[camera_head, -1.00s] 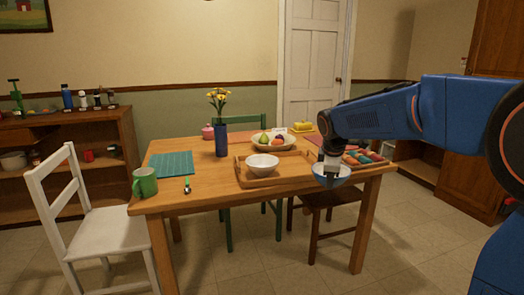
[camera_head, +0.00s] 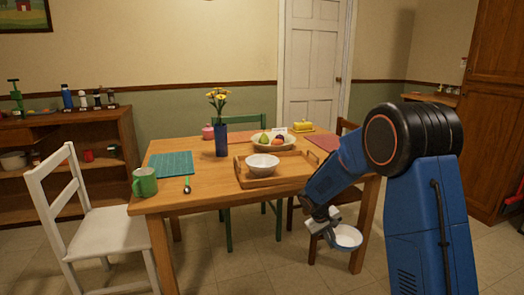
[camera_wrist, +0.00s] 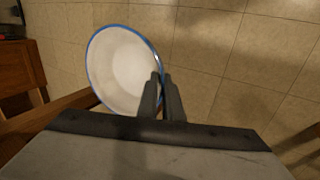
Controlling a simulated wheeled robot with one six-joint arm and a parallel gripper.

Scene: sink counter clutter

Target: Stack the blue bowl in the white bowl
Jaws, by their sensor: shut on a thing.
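The blue bowl (camera_head: 347,238) has a white inside and a blue rim. My gripper (camera_head: 331,228) is shut on its rim and holds it in the air in front of the table's right front corner, below the tabletop. In the wrist view the bowl (camera_wrist: 118,70) hangs at the left of the two fingers (camera_wrist: 161,98), which pinch its right edge, with floor tiles behind. The white bowl (camera_head: 262,164) stands upright on the wooden tray (camera_head: 285,178) on the table and looks empty.
The table (camera_head: 215,193) also holds a fruit bowl (camera_head: 273,142), a blue vase with yellow flowers (camera_head: 221,139), a green mug (camera_head: 145,182), a teal mat (camera_head: 171,165) and a spoon (camera_head: 187,185). A white chair (camera_head: 92,225) stands at the left.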

